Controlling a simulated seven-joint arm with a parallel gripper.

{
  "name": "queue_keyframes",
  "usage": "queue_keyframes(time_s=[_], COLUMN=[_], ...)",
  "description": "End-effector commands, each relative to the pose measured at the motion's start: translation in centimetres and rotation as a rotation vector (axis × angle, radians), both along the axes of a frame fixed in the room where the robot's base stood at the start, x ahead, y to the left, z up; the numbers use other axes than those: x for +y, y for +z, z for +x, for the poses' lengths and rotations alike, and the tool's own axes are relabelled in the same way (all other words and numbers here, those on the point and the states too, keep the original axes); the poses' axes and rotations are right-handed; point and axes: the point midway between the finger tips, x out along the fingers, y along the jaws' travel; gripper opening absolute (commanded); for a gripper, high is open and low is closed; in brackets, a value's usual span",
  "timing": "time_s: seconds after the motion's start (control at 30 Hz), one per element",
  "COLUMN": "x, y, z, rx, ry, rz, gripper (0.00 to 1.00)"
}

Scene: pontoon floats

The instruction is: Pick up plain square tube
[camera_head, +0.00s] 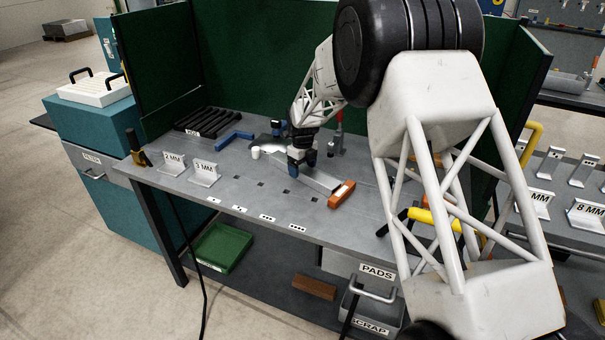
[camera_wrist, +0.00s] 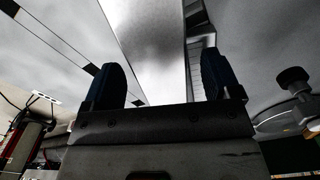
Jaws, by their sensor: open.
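A plain grey square tube (camera_head: 318,180) lies on the bench top. Its near right end lies close to an orange-brown block (camera_head: 341,193); I cannot tell if they touch. My gripper (camera_head: 301,166) is low over the tube's far left part, pointing down. In the wrist view the tube (camera_wrist: 155,45) runs from the top edge down between the two blue fingertips of my open gripper (camera_wrist: 162,80). A gap shows at the left finger; the right finger is nearer the tube's side. The gripper body hides the tube's lower part.
A red-handled clamp (camera_head: 338,138) stands behind the tube. A white cup (camera_head: 255,152) and a blue angled piece (camera_head: 236,136) lie to the left. Stands marked 2 MM (camera_head: 173,164) and 3 MM (camera_head: 204,173) are further left. The bench front is mostly clear.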

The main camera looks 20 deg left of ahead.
Motion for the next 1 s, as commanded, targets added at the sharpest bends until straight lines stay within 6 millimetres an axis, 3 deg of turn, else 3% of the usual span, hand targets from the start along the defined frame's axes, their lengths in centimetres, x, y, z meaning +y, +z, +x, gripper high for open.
queue_keyframes(time_s=[0.07,0.5,1.0], x=[0.0,0.0,0.0], y=[0.0,0.1,1.2], z=[0.0,0.0,0.1], rx=[0.0,-0.001,-0.003], ry=[0.0,0.0,0.0], rz=[0.0,0.001,0.001], gripper=[0.78,0.11,0.09])
